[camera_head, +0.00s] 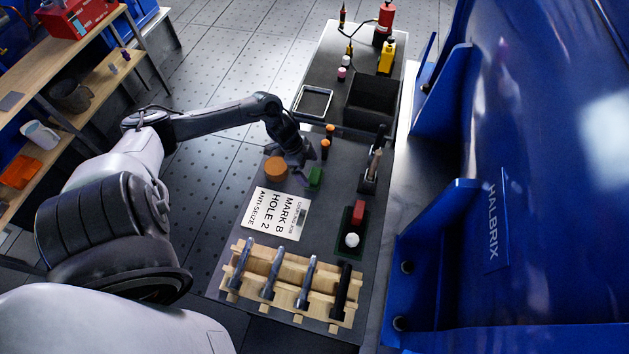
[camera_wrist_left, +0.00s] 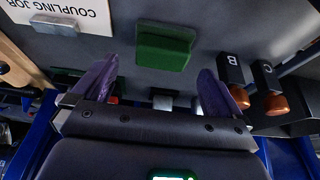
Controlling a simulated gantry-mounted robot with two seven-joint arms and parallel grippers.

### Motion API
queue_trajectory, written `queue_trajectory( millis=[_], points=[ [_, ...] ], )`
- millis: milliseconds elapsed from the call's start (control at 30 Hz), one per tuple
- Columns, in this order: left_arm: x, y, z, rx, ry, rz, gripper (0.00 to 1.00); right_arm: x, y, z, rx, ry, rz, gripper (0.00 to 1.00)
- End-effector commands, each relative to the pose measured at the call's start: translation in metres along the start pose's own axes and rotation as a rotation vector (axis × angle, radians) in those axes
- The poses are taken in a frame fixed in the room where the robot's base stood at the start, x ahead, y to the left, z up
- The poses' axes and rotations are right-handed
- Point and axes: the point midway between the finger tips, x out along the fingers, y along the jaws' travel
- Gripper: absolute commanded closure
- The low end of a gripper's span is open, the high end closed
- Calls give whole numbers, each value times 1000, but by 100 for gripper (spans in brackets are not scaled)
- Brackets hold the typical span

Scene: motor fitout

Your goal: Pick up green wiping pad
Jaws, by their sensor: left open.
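The green wiping pad (camera_head: 315,176) lies on the dark bench mat, beside the white instruction card (camera_head: 276,214). My left gripper (camera_head: 303,166) is above the mat right by the pad, coming from the upper left. In the left wrist view the pad (camera_wrist_left: 165,46) shows as a green block ahead of and between the two purple fingertips (camera_wrist_left: 155,80). The fingers are spread and empty, with the pad apart from them. The exact height of the gripper over the pad cannot be told. My right gripper is not in view.
An orange round piece (camera_head: 275,169) stands left of the gripper. Orange-topped black holders marked B (camera_wrist_left: 233,72) and C (camera_wrist_left: 267,78) stand close to it. A wooden rack (camera_head: 290,290) with several tools is at the near end. A black bin (camera_head: 371,101) stands farther back.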

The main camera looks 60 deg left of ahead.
Motion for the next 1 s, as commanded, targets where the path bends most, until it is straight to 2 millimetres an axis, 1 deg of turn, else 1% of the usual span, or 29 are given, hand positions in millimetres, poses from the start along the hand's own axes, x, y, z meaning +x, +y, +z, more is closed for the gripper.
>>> queue_trajectory(
  millis=[267,500,600,700,867,900,967,1000],
  points=[
    [15,0,0,-1,2,0,0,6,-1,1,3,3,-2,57],
    [46,0,-1,-2,2,1,0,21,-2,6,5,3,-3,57],
    [55,-1,-1,0,1,-1,0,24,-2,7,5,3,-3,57],
    [58,-1,-1,0,-1,0,0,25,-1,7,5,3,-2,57],
    [57,-1,-1,1,-1,0,0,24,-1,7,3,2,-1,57],
    [57,-1,-1,1,-1,0,3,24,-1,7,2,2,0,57],
    [57,-1,-1,1,-1,0,12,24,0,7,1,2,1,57],
    [57,-1,-1,1,-1,0,18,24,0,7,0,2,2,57]
  ],
)
